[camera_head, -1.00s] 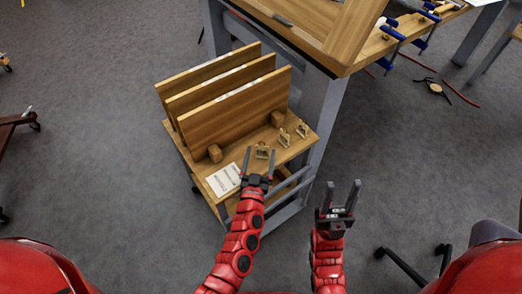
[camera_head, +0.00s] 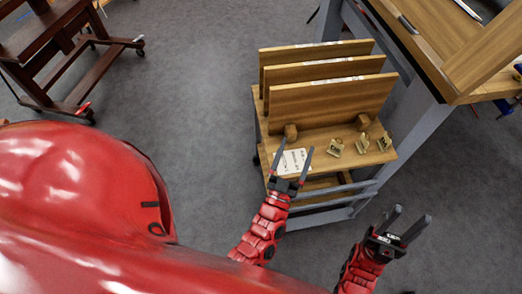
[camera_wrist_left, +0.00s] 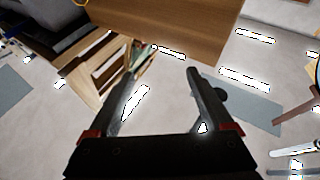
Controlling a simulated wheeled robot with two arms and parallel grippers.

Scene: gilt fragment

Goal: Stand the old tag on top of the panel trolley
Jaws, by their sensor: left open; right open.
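The panel trolley (camera_head: 385,158) is a wooden cart with several upright wooden panels (camera_head: 330,103) on its top. A white printed card (camera_head: 292,162) lies flat at the trolley's front left corner. Small tan pieces (camera_head: 335,147) stand along its front right; I cannot tell which thing is the old tag. My left gripper (camera_head: 296,146) is open, its fingers overlapping the card in the head view; contact cannot be told. The left wrist view shows its open fingers (camera_wrist_left: 163,60) with nothing held. My right gripper (camera_head: 412,214) is open and empty, in front of the trolley's right side.
A workbench (camera_head: 460,60) with grey legs stands right behind the trolley. A dark wooden wheeled frame (camera_head: 75,50) stands at the upper left. Grey floor (camera_head: 200,70) is clear between that frame and the trolley.

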